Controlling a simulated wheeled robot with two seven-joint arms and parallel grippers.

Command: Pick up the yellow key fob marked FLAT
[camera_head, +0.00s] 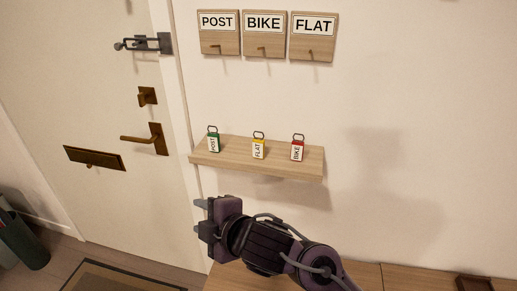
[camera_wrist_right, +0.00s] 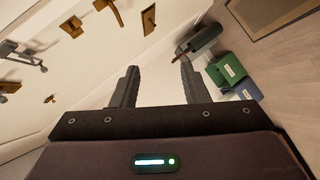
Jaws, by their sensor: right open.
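The yellow key fob marked FLAT (camera_head: 258,149) stands upright on the wooden wall shelf (camera_head: 230,156), its dark ring on top. It is between the green POST fob (camera_head: 213,144) on the left and the red BIKE fob (camera_head: 297,151) on the right. My right gripper (camera_head: 200,214) is below and left of the shelf, apart from the fobs and pointing left towards the door. Its two fingers (camera_wrist_right: 158,80) are spread and empty in the right wrist view, where no fob shows. My left gripper is not in view.
Above the shelf hang three wooden hook plaques: POST (camera_head: 219,44), BIKE (camera_head: 264,48) and FLAT (camera_head: 313,52). The white door (camera_head: 90,100) with brass fittings is at the left. A dark bin (camera_head: 24,244) stands by the wall. A wooden surface (camera_head: 400,278) lies below.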

